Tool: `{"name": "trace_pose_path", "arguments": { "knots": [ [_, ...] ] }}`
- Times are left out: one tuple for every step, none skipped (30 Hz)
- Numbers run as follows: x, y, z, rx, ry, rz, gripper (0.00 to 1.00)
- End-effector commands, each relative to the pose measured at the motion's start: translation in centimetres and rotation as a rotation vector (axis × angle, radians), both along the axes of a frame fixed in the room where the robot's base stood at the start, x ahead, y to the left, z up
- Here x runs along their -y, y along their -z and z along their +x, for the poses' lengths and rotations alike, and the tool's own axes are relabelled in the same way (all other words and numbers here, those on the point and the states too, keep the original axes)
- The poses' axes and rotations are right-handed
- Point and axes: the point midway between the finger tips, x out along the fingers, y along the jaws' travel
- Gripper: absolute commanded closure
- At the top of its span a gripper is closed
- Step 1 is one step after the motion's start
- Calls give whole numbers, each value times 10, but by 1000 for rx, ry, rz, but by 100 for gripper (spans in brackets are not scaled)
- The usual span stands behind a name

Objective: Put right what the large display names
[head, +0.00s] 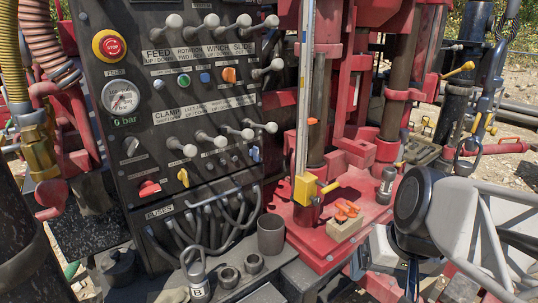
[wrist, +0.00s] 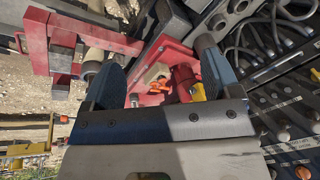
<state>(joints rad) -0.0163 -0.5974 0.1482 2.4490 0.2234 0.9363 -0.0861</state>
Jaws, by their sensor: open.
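No large display shows in either view, so I cannot read what it names.
A grey cup (head: 271,237), a shackle marked B (head: 197,280) and hoses (head: 205,225) crowd below the panel. Red machine posts stand behind.

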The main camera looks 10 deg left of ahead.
Motion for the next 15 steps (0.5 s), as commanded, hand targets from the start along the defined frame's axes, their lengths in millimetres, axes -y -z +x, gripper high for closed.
{"name": "trace_pose_path", "arguments": {
  "knots": [
    [-9, 0, 10, -6, -5, 42, 17],
    [-16, -2, 16, -6, -8, 70, 17],
    [-24, -2, 24, -8, -12, 110, 17],
    [-31, -4, 30, -8, -14, 140, 17],
    [-37, -4, 37, -9, -18, 170, 17],
    [-46, -6, 46, -8, -20, 211, 17],
    [-52, -7, 52, -8, -22, 240, 17],
    [-59, -8, 59, -6, -23, 269, 17],
    [-67, -10, 68, -5, -23, 309, 17],
    [-73, -11, 75, -2, -24, 338, 17],
    [-79, -12, 82, -1, -23, 366, 17],
    [-88, -14, 91, 3, -22, 405, 17],
    [-94, -15, 98, 7, -22, 434, 17],
    [-99, -16, 105, 9, -20, 462, 17],
    [-107, -17, 115, 15, -18, 500, 17]
  ]
}}
